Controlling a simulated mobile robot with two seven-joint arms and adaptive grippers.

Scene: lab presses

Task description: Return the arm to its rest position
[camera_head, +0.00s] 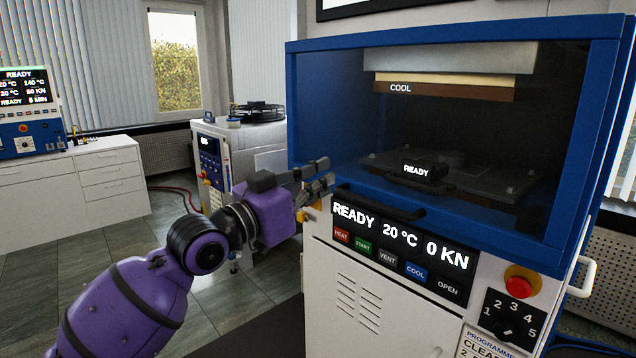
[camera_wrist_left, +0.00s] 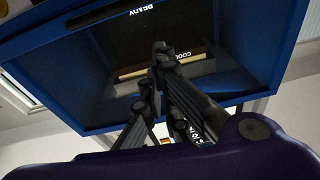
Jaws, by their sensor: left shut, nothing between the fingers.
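My left arm (camera_head: 130,300) is purple and reaches in from the lower left of the head view. Its gripper (camera_head: 330,171) is shut and empty, close to the left front of the blue-framed press (camera_head: 302,100). I cannot tell whether the fingers touch the frame. The dark handle (camera_head: 380,205) on the press front is just right of and below the fingertips. In the left wrist view the dark fingers (camera_wrist_left: 158,75) point toward the press opening, with the blue frame (camera_wrist_left: 250,75) around them. My right gripper is not in view.
The press panel (camera_head: 400,240) reads READY, 20 °C and 0 KN. A red emergency button (camera_head: 521,281) sits at its right. A grey machine (camera_head: 235,150) stands behind my gripper. White cabinets (camera_head: 75,180) stand at the left. Tiled floor (camera_head: 60,260) is open between them.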

